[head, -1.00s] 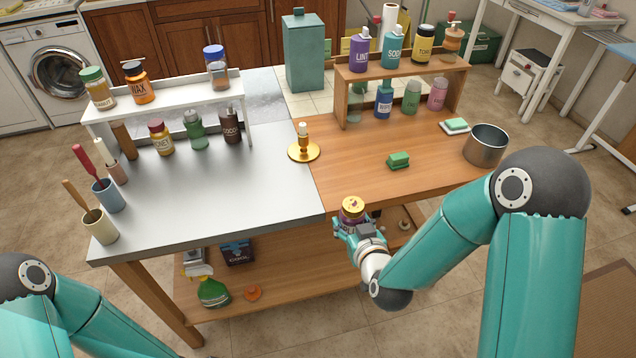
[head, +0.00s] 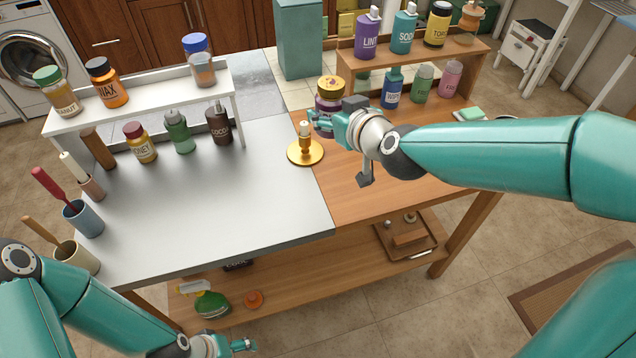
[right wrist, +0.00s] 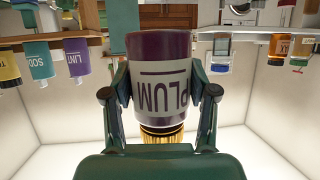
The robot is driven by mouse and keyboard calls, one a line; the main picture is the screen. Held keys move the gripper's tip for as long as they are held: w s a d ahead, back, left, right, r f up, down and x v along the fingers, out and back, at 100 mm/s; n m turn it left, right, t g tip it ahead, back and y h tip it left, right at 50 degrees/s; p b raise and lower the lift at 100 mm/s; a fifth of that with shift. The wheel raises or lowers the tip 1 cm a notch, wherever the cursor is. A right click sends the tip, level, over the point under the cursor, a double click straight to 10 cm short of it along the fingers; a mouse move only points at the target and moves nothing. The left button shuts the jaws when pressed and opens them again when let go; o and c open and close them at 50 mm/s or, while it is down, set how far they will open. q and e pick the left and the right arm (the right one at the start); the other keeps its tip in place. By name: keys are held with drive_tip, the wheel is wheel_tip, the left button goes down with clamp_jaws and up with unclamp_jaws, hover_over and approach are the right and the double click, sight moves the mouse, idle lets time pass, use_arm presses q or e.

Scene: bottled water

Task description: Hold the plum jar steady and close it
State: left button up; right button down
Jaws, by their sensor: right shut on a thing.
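The plum jar (head: 330,101) is a purple jar with a white label and a gold lid (head: 331,87) on top. My right gripper (head: 322,121) is shut around its body, and the jar looks upright in the head view, behind the candlestick. I cannot tell how high its base is above the worktop. In the right wrist view the PLUM label (right wrist: 160,88) appears upside down between the two fingers (right wrist: 160,100), with the gold lid (right wrist: 161,142) below. I cannot tell how tightly the lid sits. My left gripper (head: 243,346) is at the bottom edge, empty, its fingers too small to judge.
A brass candlestick (head: 305,148) stands close to my right gripper. A wooden rack (head: 345,68) with several bottles is at the back right, a white rack (head: 60,124) with jars at the left. The grey worktop (head: 220,200) is clear in front. A spray bottle (head: 211,303) is on the lower shelf.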

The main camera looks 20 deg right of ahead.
drive_tip(key=shift+a, duration=0.3)
drive_tip(key=shift+w+f, duration=0.1)
drive_tip(key=shift+f, duration=0.1)
wheel_tip(320, 180, down, 15)
drive_tip(key=b, duration=0.3)
drive_tip(key=shift+r, duration=0.15)
drive_tip(key=shift+f, duration=0.5)
drive_tip(key=shift+f+b, duration=0.35)
drive_tip(key=shift+f, duration=1.55)
